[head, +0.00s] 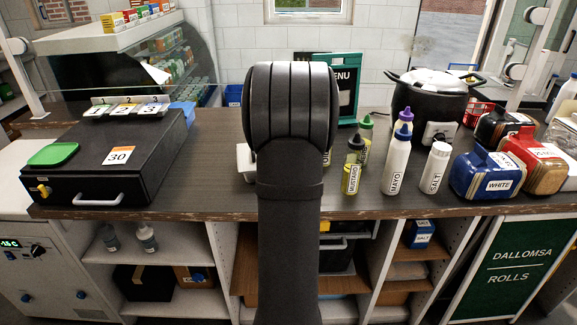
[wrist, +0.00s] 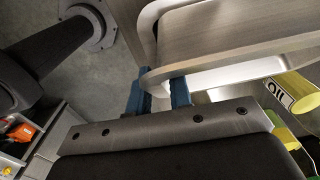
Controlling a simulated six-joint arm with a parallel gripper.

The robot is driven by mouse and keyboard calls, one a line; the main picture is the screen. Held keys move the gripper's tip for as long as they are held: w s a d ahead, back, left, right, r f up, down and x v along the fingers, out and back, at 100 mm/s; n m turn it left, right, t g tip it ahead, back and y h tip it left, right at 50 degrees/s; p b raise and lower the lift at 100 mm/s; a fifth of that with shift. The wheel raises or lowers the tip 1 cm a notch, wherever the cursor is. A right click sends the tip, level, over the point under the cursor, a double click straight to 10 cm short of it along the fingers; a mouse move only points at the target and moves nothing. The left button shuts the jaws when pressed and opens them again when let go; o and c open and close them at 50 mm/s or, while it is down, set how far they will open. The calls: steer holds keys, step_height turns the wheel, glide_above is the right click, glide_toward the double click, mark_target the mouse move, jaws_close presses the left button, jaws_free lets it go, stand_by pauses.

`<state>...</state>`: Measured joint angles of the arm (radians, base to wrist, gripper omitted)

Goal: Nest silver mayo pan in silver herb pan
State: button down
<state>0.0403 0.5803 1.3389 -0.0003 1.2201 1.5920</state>
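My gripper (wrist: 158,88) shows in the wrist view as two blue fingers standing a short gap apart. They are at the rounded corner of a pale, shiny pan (wrist: 210,68), with part of its bright wall showing between them. I see no firm clamp on the rim. I cannot tell whether this is the mayo pan or the herb pan. In the head view my own arm hides the gripper and most of the counter middle. Only the edge of a pale pan-like thing (head: 245,159) shows left of the arm.
On the counter (head: 217,130), the mustard bottle (head: 353,165), mayo bottle (head: 396,163) and salt shaker (head: 434,168) stand right of my arm. A yellow oil bottle (wrist: 290,92) is close right in the wrist view. A black box (head: 110,165) occupies the left; some counter beside it is clear.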

steer(key=shift+r, duration=0.1)
steer(key=shift+r, duration=2.4)
steer(key=shift+s+a+r+h, duration=0.15)
steer(key=shift+s+h, duration=0.2)
steer(key=shift+h, duration=0.65)
steer(key=shift+s+r+t+h, duration=0.15)
steer(key=shift+t+h, duration=0.25)
steer(key=shift+h, duration=0.2)
steer(key=shift+a+r+h, duration=0.15)
steer(key=shift+r+h, duration=0.4)
steer(key=shift+h, duration=0.35)
steer(key=shift+w+a+r+n+t+h, duration=0.15)
steer(key=shift+r+t+h, duration=0.15)
steer(key=shift+r+h, duration=0.35)
steer(key=shift+w+a+r+n+t+h, duration=0.15)
steer(key=shift+r+t+h, duration=0.15)
steer(key=shift+r+h, duration=0.3)
steer(key=shift+f, duration=0.1)
